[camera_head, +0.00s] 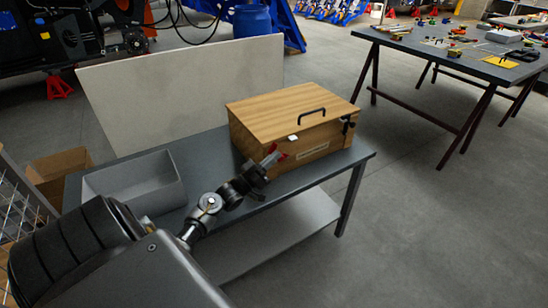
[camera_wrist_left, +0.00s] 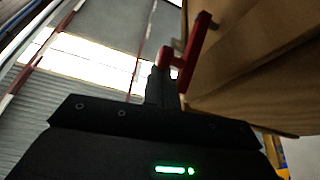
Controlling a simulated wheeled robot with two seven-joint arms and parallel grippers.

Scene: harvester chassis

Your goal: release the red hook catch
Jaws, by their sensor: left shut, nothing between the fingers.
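A wooden box (camera_head: 290,112) with a black handle on its lid sits on a grey workbench. The red hook catch (camera_head: 275,152) is on the box's front, near its left end. My left gripper (camera_head: 266,165) is shut, with its tip right at the catch. In the left wrist view the red catch (camera_wrist_left: 197,40) stands out from the box wall (camera_wrist_left: 255,55), and my shut fingers (camera_wrist_left: 158,82) are just beside its lower end. I cannot tell whether they touch it. The lid looks closed. My right gripper is not in view.
A grey open bin (camera_head: 135,182) stands on the bench (camera_head: 345,162) left of the box. A pale panel (camera_head: 180,88) stands behind the bench. A black fitting (camera_head: 347,125) is on the box's right front corner.

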